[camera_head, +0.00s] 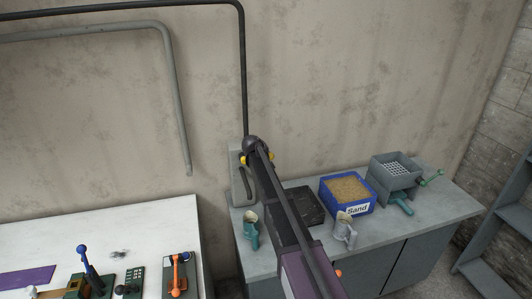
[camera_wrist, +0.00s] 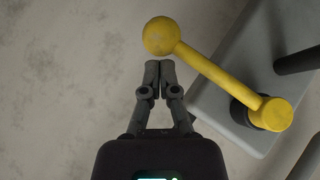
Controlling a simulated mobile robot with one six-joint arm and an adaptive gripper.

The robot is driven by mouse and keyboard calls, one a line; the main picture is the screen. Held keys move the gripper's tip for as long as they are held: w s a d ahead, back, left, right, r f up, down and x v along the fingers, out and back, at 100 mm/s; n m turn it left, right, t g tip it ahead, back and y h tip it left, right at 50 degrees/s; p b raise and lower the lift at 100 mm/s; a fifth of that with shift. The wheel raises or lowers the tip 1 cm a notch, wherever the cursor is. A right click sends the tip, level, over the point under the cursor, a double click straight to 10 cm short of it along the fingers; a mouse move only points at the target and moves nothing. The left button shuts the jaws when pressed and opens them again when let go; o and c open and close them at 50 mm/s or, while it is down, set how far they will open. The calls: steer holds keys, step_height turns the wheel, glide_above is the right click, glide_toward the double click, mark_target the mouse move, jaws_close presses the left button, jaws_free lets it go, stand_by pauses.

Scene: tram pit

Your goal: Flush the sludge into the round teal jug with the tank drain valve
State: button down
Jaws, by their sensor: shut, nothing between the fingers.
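In the wrist view my gripper (camera_wrist: 159,72) is shut and empty. A yellow lever (camera_wrist: 205,65) with a ball knob (camera_wrist: 158,36) runs from a pivot at the right up to the left. The knob is just beyond my fingertips, and the lever passes to their right with a small visible gap. The lever is mounted on a grey tank body (camera_wrist: 225,90). In the head view the tank (camera_head: 236,168) stands against the wall, partly hidden by my arm. A teal jug (camera_head: 251,238) stands on the counter below the tank's outlet area; its contents are unclear.
The grey counter (camera_head: 400,225) also holds a black tray (camera_head: 303,204), a blue sand box (camera_head: 345,205), a pale grey jug (camera_head: 343,235) and a grey sieve box (camera_head: 392,175). A white table (camera_head: 110,228) with coloured levers is at left. Pipes run along the wall.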

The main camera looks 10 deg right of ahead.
steer(key=shift+a+r, duration=0.1)
steer(key=shift+r, duration=0.05)
steer(key=r+p, duration=0.1)
steer(key=a+r+p, duration=0.1)
steer(key=r+p, duration=0.1)
steer(key=shift+a+r+p, duration=0.25)
steer(key=shift+a+p, duration=0.1)
steer(key=p+v, duration=0.6)
steer(key=v, duration=0.3)
steer(key=shift+s+r, duration=0.25)
steer(key=shift+s, duration=0.05)
steer(key=s+d+f+m+g+y+b, duration=0.1)
steer(key=s+d+f+g+b, duration=0.1)
steer(key=s+f+b, duration=0.5)
steer(key=s+d+f+m+g+y+b, duration=0.1)
steer(key=s+d+f+g+y+b, duration=0.1)
steer(key=s+f+b, duration=0.6)
steer(key=s+d+f+m+g+y+b, duration=0.2)
steer(key=s+f+g+b, duration=0.3)
steer(key=s+f, duration=0.9)
steer(key=s+d+b, duration=0.1)
steer(key=s+b, duration=0.1)
steer(key=s, duration=0.9)
steer(key=shift+s+d+f+b, duration=0.15)
steer(key=shift+s+f+b, duration=0.25)
